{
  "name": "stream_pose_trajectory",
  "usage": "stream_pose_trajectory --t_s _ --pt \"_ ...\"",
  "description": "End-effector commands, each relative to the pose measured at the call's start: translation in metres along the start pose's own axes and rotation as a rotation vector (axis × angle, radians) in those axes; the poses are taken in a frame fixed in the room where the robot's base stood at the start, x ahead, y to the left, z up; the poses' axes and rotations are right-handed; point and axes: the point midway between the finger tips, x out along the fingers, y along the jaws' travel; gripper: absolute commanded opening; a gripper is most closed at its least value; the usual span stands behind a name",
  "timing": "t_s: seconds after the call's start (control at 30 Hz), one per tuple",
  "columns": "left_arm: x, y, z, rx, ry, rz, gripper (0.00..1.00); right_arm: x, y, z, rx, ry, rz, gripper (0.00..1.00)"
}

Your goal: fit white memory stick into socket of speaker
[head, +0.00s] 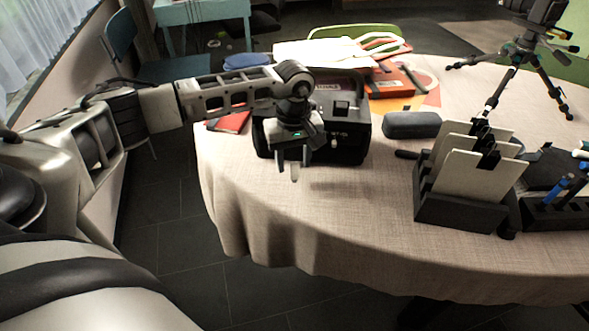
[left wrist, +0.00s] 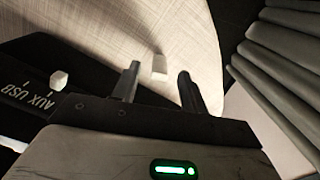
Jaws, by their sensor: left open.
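The speaker (head: 350,147) is a black box on the left part of the table. A small white block, which looks like the white memory stick (head: 333,142), sticks out of its front face. In the left wrist view the stick (left wrist: 58,80) shows beside the "USB" label of the speaker (left wrist: 22,108), at the socket; how deep it sits I cannot tell. My left gripper (head: 293,164) is in front of the speaker, left of the stick and apart from it. Its fingers (left wrist: 158,88) are open, with a pale patch beyond them on the cloth. My right gripper is not in view.
The round table (head: 330,230) has a beige cloth, clear in front of the speaker. A grey case (head: 412,125) lies right of the speaker. A black card holder (head: 460,209) and a tripod (head: 525,55) stand farther right. Books and papers lie behind.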

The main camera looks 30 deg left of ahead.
Motion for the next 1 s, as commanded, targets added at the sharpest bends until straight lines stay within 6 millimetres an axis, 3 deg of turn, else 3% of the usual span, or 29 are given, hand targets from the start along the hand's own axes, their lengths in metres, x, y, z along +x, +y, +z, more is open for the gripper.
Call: stream_pose_trajectory --t_s 0.2,0.47,0.63,1.0 --pt "0.028 0.001 0.003 -0.001 -0.003 -0.001 0.44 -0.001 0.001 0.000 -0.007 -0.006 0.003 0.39" --pt "0.032 0.001 0.003 0.000 -0.001 0.001 0.44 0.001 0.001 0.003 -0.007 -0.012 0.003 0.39" --pt "0.032 0.001 0.003 -0.001 -0.001 0.001 0.02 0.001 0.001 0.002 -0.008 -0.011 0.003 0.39" --pt "0.030 0.001 0.002 -0.001 0.000 0.002 0.00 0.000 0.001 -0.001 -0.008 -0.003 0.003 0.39"
